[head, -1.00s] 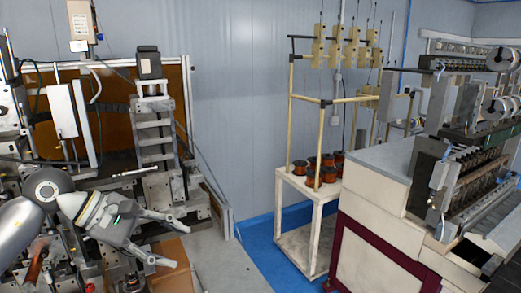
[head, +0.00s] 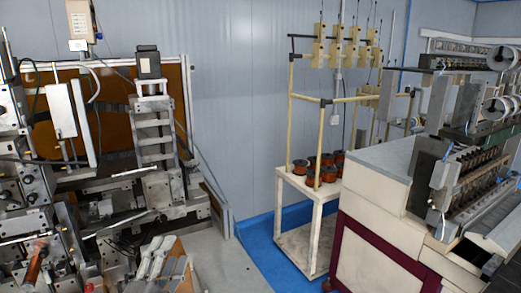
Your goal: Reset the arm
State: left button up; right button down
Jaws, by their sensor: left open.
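My left gripper (head: 166,254) is low in the head view, left of centre. Its pale grey fingers point up and away from me, in front of a brown box (head: 181,246). It is open, and I see nothing between the fingers. They partly cover the box; I cannot tell whether they touch it. Most of my left arm is out of the picture, below the lower edge. My right gripper is not in view.
A metal machine with a ladder-like frame (head: 153,130) stands at the left, close to my gripper. A white stand (head: 318,213) holds several copper spools (head: 328,174). A large winding machine (head: 381,200) stands at the right. The blue floor strip (head: 262,240) is clear.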

pick_arm(q)
jog(key=s+a+f+n+g+y, duration=0.1)
jog(key=s+f+n+g, duration=0.15)
jog(key=f, duration=0.35)
jog(key=s+a+f+n+g+y, duration=0.2)
jog(key=f+n, duration=0.2)
jog(key=f, duration=0.1)
jog(key=s+d+f+n+g+h, duration=0.1)
jog(key=s+f+n+g, duration=0.3)
jog(key=s+f+g, duration=0.5)
jog(key=s+d+f+n+g, duration=0.15)
jog(key=s+f+n, duration=0.4)
jog(key=s, duration=0.75)
jog(key=s+f+m+g+b, duration=0.3)
jog(key=f+b, duration=0.5)
jog(key=f, duration=3.1)
jog(key=s+a+f+b, duration=0.2)
jog(key=s+f+b, duration=0.1)
jog(key=s+f, duration=0.5)
jog(key=s+a+f+b, duration=0.1)
jog(key=s+f+b, duration=0.2)
jog(key=s+f, duration=0.5)
notch_tip(320, 180, down, 4)
jog(key=shift+s+a+r+n+g, duration=0.2)
jog(key=shift+s+a+n+g, duration=0.1)
jog(key=shift+s+a+n, duration=0.1)
